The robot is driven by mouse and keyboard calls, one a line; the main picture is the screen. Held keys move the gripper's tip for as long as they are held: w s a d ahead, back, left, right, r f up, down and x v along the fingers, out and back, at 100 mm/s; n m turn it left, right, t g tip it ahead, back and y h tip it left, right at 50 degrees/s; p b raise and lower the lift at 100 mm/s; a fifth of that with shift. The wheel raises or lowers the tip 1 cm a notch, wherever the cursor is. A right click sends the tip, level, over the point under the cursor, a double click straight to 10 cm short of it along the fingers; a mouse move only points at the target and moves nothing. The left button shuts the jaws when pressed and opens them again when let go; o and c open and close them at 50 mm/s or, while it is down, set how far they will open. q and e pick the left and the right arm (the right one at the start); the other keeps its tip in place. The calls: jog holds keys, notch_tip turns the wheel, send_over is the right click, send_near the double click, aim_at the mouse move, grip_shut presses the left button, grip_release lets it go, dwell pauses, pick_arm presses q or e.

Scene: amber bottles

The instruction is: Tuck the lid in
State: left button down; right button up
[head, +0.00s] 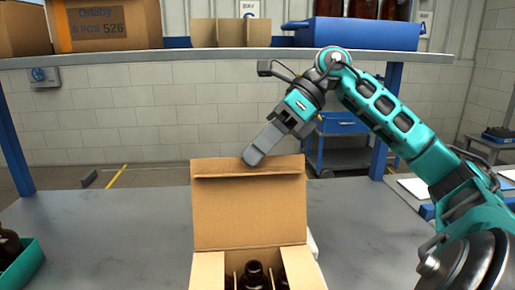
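An open cardboard box (208,272) stands on the grey table at the bottom middle of the head view. Its lid (250,215) stands up at the back, with a folded tuck flap (220,168) along its top edge. The dark neck of an amber bottle (254,272) shows inside between cardboard dividers. My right gripper (254,156) points down and left, with its tip at the lid's top edge, overlapping the flap. Its fingers appear as one grey shape, so I cannot tell a gap or whether it touches the card. My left gripper is out of view.
A green tray (22,265) with a dark bottle sits at the left edge. The table (110,225) is clear left of the box.

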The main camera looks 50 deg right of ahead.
grip_shut()
dwell(1.4)
